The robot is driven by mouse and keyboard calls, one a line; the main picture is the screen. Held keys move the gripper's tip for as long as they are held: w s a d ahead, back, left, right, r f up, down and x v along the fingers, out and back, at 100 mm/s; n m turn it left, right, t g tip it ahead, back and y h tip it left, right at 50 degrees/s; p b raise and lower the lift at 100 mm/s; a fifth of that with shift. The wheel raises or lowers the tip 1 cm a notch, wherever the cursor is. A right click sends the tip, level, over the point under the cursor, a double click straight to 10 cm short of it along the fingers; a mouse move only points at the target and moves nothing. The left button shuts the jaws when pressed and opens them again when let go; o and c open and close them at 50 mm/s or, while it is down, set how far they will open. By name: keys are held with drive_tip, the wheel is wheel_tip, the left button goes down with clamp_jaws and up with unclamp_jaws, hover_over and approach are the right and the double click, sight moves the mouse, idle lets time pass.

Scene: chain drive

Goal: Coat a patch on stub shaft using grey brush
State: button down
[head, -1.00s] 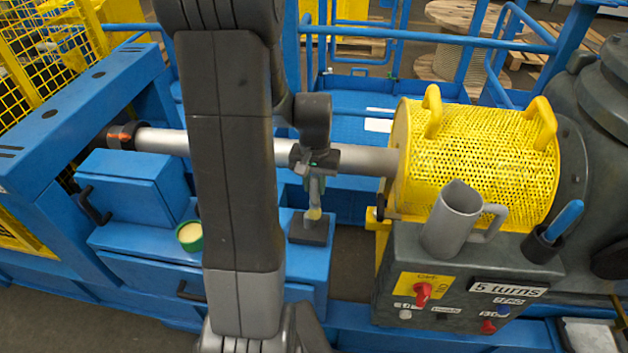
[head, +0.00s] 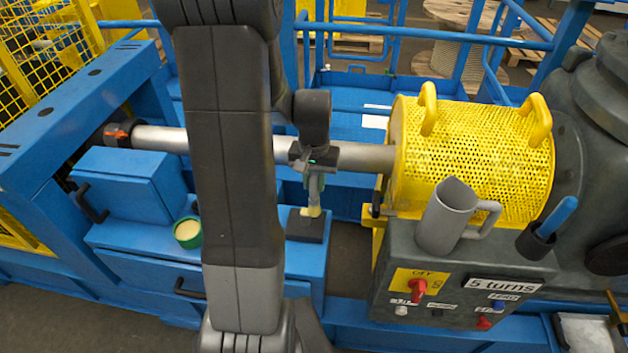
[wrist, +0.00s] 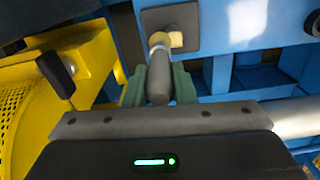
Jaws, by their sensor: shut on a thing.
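My gripper (wrist: 159,86) has green fingers and is shut on the grey brush (wrist: 158,78). The brush points down with its pale yellow bristles at or just above a dark pad (head: 305,228) on the blue cabinet; I cannot tell if they touch. The brush also shows in the head view (head: 313,188), below the gripper. The pad shows in the wrist view (wrist: 185,16) too. The grey shaft (head: 365,157), which I take as the stub shaft, runs level from an orange-marked collar to the yellow guard. My arm hides its middle part.
A green tub with cream-coloured contents (head: 187,232) stands on the blue cabinet, left of my arm. A perforated yellow guard (head: 470,150) covers the shaft's right end. A grey jug (head: 448,215) and a blue-handled tool in a dark cup (head: 540,240) stand on the control box.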

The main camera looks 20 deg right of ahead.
sight(312, 174)
drive_tip(key=r, duration=0.2)
drive_tip(key=r+p, duration=0.1)
drive_tip(key=shift+w+a, duration=0.15)
drive_tip(key=shift+a, duration=0.1)
drive_tip(key=shift+r+p, duration=1.95)
drive_tip(key=shift+r, duration=0.55)
drive_tip(key=shift+f, duration=0.2)
